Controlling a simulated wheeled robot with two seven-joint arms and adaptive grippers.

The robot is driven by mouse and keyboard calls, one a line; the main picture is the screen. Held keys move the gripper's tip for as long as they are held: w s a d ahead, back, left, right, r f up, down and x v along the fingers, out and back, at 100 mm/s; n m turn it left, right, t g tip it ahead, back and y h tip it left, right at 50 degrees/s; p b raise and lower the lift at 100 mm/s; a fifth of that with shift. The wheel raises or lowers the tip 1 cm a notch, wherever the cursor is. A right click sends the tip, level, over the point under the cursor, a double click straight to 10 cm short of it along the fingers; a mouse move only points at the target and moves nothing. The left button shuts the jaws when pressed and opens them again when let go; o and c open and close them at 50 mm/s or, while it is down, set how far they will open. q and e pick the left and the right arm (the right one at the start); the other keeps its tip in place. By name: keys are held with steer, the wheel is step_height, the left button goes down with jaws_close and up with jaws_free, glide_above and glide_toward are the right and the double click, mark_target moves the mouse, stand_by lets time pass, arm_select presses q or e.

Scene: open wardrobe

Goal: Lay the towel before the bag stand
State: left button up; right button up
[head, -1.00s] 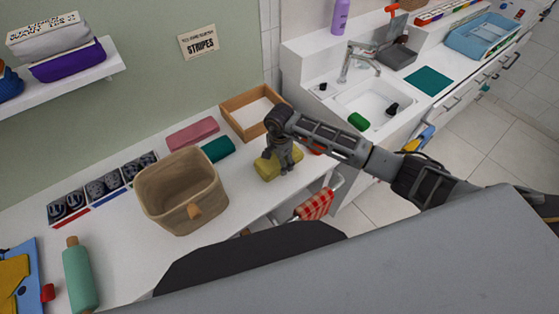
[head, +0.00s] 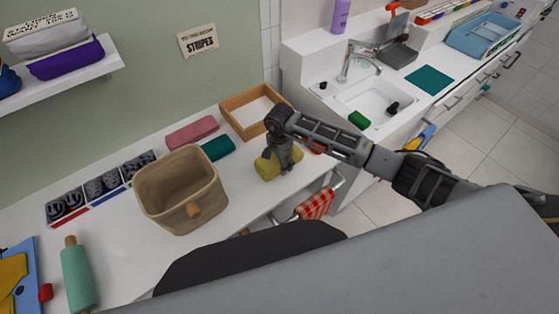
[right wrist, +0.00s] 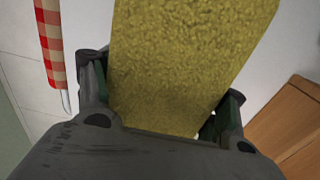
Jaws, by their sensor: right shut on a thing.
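A yellow folded towel (head: 268,168) is at the counter, right of the wicker-like basket. My right gripper (head: 281,163) points down on it and is shut on it. In the right wrist view the towel (right wrist: 185,60) runs between the two fingers of the gripper (right wrist: 165,105). I cannot tell whether the towel touches the counter. I cannot make out for certain which thing is the bag stand. My left gripper is not in view.
The tan basket (head: 180,190), a teal folded cloth (head: 218,148), a pink folded cloth (head: 192,132) and a wooden tray (head: 236,104) stand close by. A red checked cloth (head: 316,204) hangs below the counter edge. Bare counter (head: 130,245) lies in front left of the basket.

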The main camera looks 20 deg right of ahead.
steer(key=shift+f, duration=0.2)
stand_by(0.5)
steer(key=o, duration=0.9)
steer(key=shift+c, duration=0.2)
steer(key=shift+c, duration=0.5)
steer(key=shift+r, duration=0.1)
steer(key=shift+r+p, duration=2.2)
steer(key=shift+r, duration=2.2)
steer(key=shift+f, duration=0.1)
